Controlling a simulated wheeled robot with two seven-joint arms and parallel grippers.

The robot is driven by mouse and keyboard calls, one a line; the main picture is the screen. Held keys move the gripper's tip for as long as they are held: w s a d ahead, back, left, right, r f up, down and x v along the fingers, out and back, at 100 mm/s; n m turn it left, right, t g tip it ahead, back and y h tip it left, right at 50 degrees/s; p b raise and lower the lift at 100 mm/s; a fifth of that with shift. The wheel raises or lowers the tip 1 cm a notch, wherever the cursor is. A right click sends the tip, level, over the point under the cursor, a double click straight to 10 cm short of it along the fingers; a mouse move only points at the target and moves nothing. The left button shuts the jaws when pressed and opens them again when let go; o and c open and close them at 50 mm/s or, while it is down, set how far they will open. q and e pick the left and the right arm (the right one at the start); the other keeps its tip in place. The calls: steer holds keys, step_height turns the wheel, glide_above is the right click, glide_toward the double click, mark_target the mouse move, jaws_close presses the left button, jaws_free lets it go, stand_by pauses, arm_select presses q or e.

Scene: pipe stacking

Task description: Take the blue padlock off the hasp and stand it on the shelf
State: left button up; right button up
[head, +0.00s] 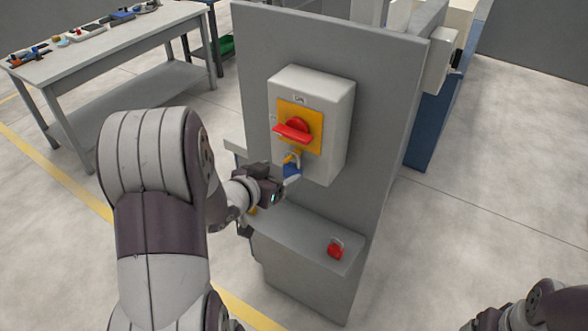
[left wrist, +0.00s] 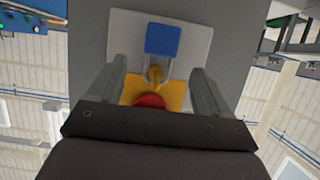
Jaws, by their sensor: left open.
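The blue padlock (head: 291,171) hangs from the yellow hasp (head: 291,157) below the red switch handle (head: 293,131) on a pale box. In the left wrist view the blue padlock (left wrist: 163,38) shows with the yellow hasp (left wrist: 155,75) beside it. My left gripper (head: 283,184) is close to the padlock and partly covers it in the head view. Its two fingers (left wrist: 160,70) are spread wide in the left wrist view, with the padlock ahead of the tips and nothing gripped. The grey shelf (head: 290,228) juts out below the box.
A red padlock (head: 335,250) stands on the shelf's right part. The upright grey panel (head: 385,110) carries the box. A workbench (head: 100,40) with small tools stands at the back left. Part of my right arm shows at the lower right.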

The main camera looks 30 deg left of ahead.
arm_select(q)
steer(key=p+x, duration=0.1)
steer(key=x, duration=0.4)
steer(key=shift+w+f, duration=0.15)
steer(key=shift+w, duration=0.15)
steer(key=c, duration=0.6)
steer(key=shift+s, duration=0.1)
steer(key=c, duration=0.5)
steer(key=shift+c, duration=0.4)
steer(key=b, duration=0.2)
glide_toward(291, 168)
steer(key=s+f, duration=0.2)
steer(key=s, duration=0.7)
steer(key=shift+s+a, duration=0.15)
steer(key=shift+a, duration=0.25)
